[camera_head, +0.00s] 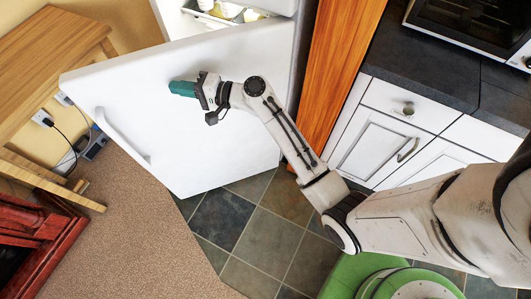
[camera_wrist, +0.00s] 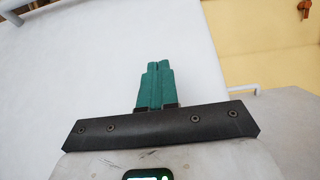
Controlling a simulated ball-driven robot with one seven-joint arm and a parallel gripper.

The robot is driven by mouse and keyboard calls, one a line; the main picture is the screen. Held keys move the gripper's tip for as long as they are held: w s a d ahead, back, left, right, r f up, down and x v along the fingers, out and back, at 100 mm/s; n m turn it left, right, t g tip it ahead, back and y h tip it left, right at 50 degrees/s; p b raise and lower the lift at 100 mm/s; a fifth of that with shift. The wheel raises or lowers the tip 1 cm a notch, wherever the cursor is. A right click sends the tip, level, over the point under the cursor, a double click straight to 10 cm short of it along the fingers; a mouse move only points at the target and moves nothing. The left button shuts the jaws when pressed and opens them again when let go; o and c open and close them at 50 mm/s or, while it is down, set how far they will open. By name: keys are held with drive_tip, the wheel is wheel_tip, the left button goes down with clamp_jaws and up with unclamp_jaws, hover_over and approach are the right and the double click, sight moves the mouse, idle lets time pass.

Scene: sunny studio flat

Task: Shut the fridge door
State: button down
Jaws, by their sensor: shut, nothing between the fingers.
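The white fridge door (camera_head: 190,130) stands wide open, swung out to the left from the fridge body (camera_head: 215,15), whose lit inside shows at the top. A bar handle (camera_head: 122,138) runs along the door's outer face near its free edge. My gripper (camera_head: 172,88) is shut and empty, with its teal fingertips at the door's outer face near the upper middle. I cannot tell whether they touch it. In the wrist view the shut teal fingers (camera_wrist: 154,70) point at the white door surface (camera_wrist: 80,70).
A wooden table (camera_head: 50,55) stands at the left, with a red wooden piece (camera_head: 35,235) below it. White cabinets (camera_head: 385,140) and a dark counter (camera_head: 425,75) with a microwave (camera_head: 470,20) are at the right. Tiled floor (camera_head: 250,235) is clear below the door.

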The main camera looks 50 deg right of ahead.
sight(172, 79)
drive_tip(key=shift+w, duration=0.1)
drive_tip(key=shift+w+d+b, duration=0.35)
drive_tip(key=shift+w+b, duration=0.15)
drive_tip(key=shift+w, duration=0.2)
drive_tip(key=shift+w+d+b, duration=0.35)
drive_tip(key=shift+w+b, duration=0.1)
drive_tip(key=shift+w, duration=0.2)
drive_tip(key=v, duration=0.6)
drive_tip(key=shift+p, duration=0.35)
drive_tip(key=shift+s, duration=0.1)
